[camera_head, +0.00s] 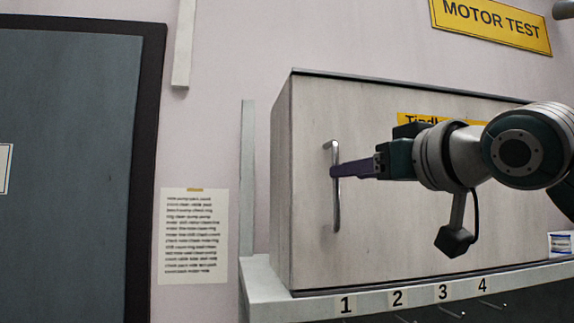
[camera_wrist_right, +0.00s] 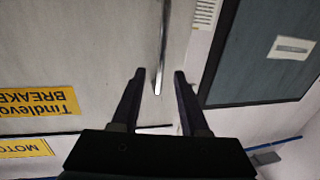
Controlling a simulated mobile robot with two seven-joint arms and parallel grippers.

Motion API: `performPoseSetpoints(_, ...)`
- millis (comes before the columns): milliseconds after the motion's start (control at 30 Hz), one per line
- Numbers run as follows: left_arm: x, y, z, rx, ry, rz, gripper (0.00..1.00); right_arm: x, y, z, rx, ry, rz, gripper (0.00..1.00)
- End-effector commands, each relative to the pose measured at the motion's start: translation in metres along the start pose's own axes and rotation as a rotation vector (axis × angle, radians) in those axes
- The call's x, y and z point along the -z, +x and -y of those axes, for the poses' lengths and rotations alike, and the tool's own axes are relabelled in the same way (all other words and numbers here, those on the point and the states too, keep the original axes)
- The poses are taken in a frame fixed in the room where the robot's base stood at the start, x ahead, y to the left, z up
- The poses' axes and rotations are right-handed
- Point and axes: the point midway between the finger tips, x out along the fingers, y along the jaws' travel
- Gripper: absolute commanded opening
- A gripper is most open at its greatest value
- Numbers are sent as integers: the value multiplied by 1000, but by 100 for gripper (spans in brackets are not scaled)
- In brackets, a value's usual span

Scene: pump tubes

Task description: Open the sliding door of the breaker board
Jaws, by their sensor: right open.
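The breaker board is a pale grey cabinet with a flat door panel (camera_head: 385,245). A vertical metal bar handle (camera_head: 337,205) is near the panel's left edge. My right gripper (camera_head: 335,172) reaches in from the right, with its purple fingers at the handle's upper half. In the right wrist view, the fingers (camera_wrist_right: 159,76) are apart, and the handle (camera_wrist_right: 162,55) runs between their tips. I cannot tell whether either finger touches it. The panel covers the cabinet front, and the inside is hidden. My left gripper is not in view.
A light ledge (camera_head: 262,278) with number labels runs under the cabinet. A yellow label (camera_head: 408,120) on the panel is partly hidden by my right arm. A grey-blue door (camera_head: 70,170) with a dark frame stands at the left. A paper notice (camera_head: 194,236) hangs on the wall between.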

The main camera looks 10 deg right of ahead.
Motion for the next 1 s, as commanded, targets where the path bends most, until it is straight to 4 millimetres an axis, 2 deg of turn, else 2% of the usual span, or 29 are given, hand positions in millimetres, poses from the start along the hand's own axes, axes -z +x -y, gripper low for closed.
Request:
performPoseSetpoints(33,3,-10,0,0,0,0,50,5,9,1,1,3,4,44)
performPoseSetpoints(300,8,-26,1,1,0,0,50,2,43,0,0,0,3,44)
performPoseSetpoints(500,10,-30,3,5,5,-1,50,0,52,0,0,-1,1,44)
performPoseSetpoints(767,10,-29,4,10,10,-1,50,-1,53,1,1,-1,1,44)
performPoseSetpoints(1000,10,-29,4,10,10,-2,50,-1,53,0,0,-1,1,20)
